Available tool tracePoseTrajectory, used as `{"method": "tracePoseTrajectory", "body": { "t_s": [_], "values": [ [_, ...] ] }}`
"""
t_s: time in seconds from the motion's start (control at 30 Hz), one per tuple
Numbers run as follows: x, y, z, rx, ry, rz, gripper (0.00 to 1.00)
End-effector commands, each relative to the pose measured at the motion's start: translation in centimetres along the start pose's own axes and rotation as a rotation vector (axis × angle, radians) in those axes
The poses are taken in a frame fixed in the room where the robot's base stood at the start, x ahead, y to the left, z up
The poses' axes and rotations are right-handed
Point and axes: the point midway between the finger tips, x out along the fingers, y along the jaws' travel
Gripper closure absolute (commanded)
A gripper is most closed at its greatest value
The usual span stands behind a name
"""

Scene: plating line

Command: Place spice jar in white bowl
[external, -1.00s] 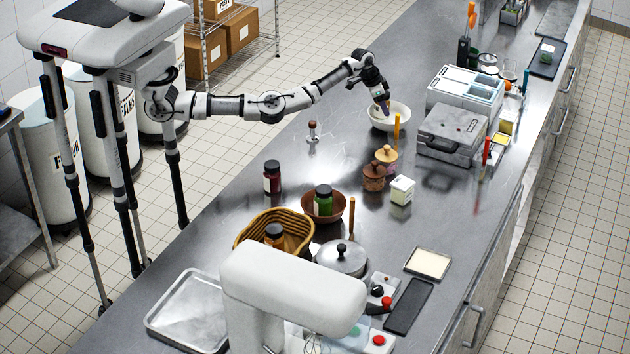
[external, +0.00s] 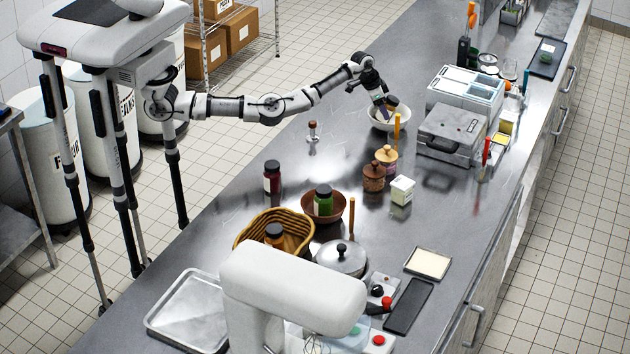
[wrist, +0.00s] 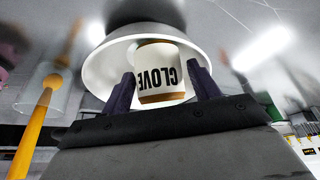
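My gripper (external: 381,101) is at the bowl's left side, close against the jar. In the wrist view its two dark fingers (wrist: 162,88) stand apart on either side of the jar and look open. Whether a finger still touches the jar is hard to tell. The jar's base in the bowl is hidden.
Wooden-lidded pots (external: 374,177), a white box (external: 402,189) and a grey appliance (external: 452,133) are nearby. Other dark-lidded jars, red (external: 272,177) and green (external: 323,201), stand nearer. Counter left of the bowl is mostly clear.

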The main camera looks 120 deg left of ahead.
Motion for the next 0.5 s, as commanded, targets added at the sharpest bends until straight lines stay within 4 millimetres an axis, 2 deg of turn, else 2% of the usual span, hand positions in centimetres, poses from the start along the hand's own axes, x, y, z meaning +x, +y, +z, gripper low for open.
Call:
{"method": "tracePoseTrajectory", "body": {
  "t_s": [0.27,0.37,0.5],
  "values": [
    [-0.7,0.0,-0.3,0.0,0.002,0.0,0.39],
    [-1.9,-0.1,-0.5,-0.001,0.003,-0.002,0.39],
    [-5.0,-0.1,-0.5,-0.002,0.005,-0.003,0.39]
  ]
}}
